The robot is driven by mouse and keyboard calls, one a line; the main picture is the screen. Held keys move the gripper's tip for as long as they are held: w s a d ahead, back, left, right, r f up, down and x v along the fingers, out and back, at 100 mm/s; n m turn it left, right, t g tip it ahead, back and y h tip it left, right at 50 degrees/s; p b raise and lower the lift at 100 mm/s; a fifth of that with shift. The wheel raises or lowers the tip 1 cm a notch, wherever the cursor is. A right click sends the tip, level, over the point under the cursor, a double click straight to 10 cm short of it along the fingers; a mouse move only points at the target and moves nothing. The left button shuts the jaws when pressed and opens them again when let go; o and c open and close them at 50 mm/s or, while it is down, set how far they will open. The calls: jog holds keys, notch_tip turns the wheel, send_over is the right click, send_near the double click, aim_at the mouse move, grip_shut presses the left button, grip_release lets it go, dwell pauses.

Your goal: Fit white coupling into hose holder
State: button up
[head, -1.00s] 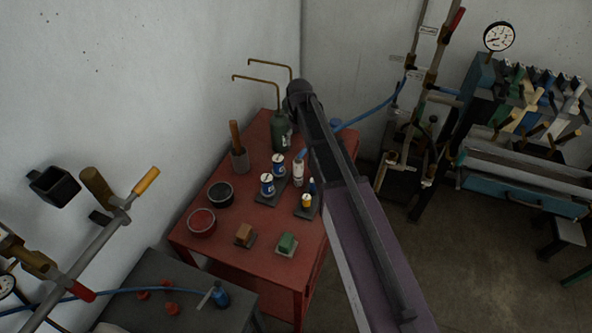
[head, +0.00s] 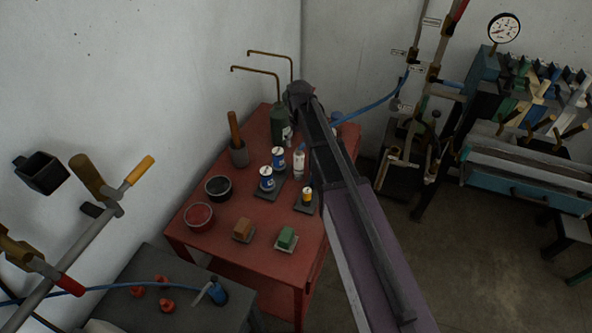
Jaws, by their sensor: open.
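I cannot pick out the white coupling with certainty. A small white upright cylinder (head: 298,161) stands on the red table beside my arm, but it looks like a bottle. No hose holder can be told for sure. A blue hose (head: 378,112) runs from the pipes at right down behind my arm, so its end is hidden. Another blue hose (head: 105,288) crosses the grey bench at lower left, by a blue fitting (head: 217,292). My arm reaches over the red table's right side, and its gripper cannot be seen.
The red table (head: 270,273) holds blue-and-white cans (head: 267,180), two bowls (head: 198,216), two small blocks (head: 287,237) and a green bottle (head: 281,125). Pipes and a yellow-handled valve (head: 139,171) stick out at left. Floor between is clear.

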aim_at(299, 160)
jog(key=shift+f+b, duration=1.9)
jog(key=shift+f, duration=0.25)
jog(key=shift+f, duration=0.15)
notch_tip(299, 160, down, 5)
jog(key=b, duration=0.5)
jog(key=shift+s+a, duration=0.1)
grip_shut()
